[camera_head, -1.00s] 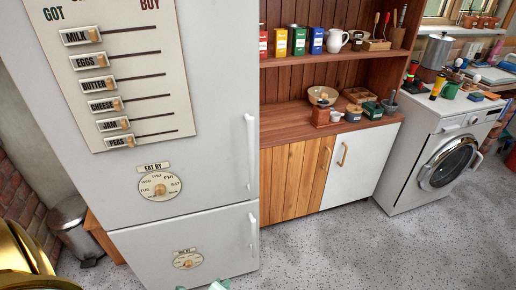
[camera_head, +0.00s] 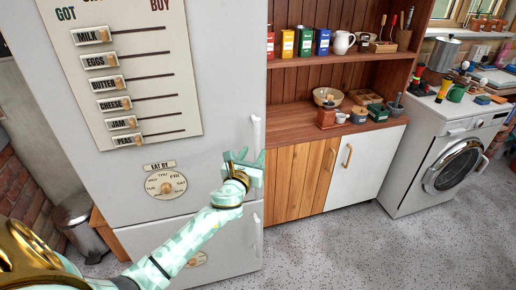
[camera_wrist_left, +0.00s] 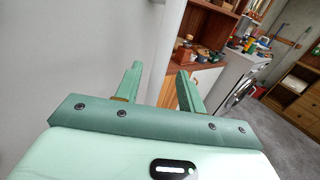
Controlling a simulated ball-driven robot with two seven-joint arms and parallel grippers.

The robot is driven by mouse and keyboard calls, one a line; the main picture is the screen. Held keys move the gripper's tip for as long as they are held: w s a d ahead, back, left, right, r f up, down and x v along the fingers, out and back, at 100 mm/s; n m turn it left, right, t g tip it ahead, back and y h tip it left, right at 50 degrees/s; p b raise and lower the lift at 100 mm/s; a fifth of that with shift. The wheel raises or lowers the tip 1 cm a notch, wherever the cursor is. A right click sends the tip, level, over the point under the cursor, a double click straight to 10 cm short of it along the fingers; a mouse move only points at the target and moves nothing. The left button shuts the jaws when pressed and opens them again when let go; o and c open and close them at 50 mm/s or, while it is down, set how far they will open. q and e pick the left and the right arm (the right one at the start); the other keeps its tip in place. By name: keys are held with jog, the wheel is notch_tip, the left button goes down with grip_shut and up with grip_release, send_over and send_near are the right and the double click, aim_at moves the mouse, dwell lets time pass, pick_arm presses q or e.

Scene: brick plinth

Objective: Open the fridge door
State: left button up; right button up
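The fridge (camera_head: 222,90) is tall and light grey, with a shut upper door and a shut lower door. The upper door's white vertical handle (camera_head: 256,130) is at its right edge; its lower part is hidden behind my left gripper. My left gripper (camera_head: 243,160) is pale green and open, in front of the lower right of the upper door. In the left wrist view the two fingers (camera_wrist_left: 159,82) are apart, with a pale vertical strip between them; I cannot tell whether it is the handle or the door edge. My right gripper is not in view.
The lower door has its own handle (camera_head: 257,232). A wooden cabinet (camera_head: 298,180) with shelves stands right of the fridge, then a washing machine (camera_head: 445,160). A bin (camera_head: 80,222) is at the lower left. The speckled floor (camera_head: 350,250) in front is clear.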

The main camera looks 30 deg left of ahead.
aim_at(257, 148)
pick_arm(q)
jog(key=b+x, duration=0.1)
jog(key=x, duration=0.4)
jog(key=shift+s+d, duration=0.1)
grip_shut()
